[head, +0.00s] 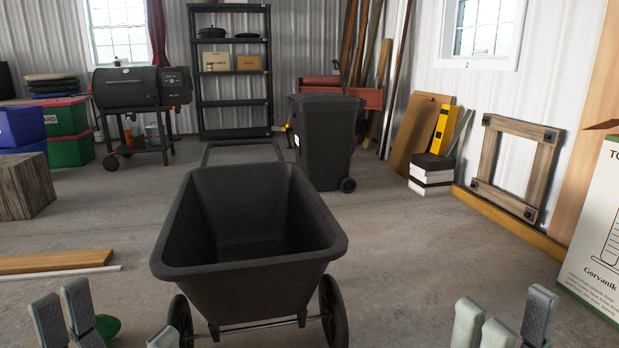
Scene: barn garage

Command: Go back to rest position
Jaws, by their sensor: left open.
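My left gripper (118,332) is at the bottom left edge, with its grey fingers spread open. A small green thing (107,325) shows between its fingers, mostly hidden; I cannot tell what it is or whether it touches them. My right gripper (508,326) is at the bottom right, with its fingers apart and nothing seen between them. Both grippers are cut off by the lower edge of the head view. Both are apart in the picture from the black wheeled cart (250,270) in the middle.
The cart stands close in front, its tub empty. A black wheeled bin (325,140) stands behind it. Planks (55,262) lie on the left floor. A large white box (600,240) stands at right, near a wooden frame (515,165). Floor right of the cart is clear.

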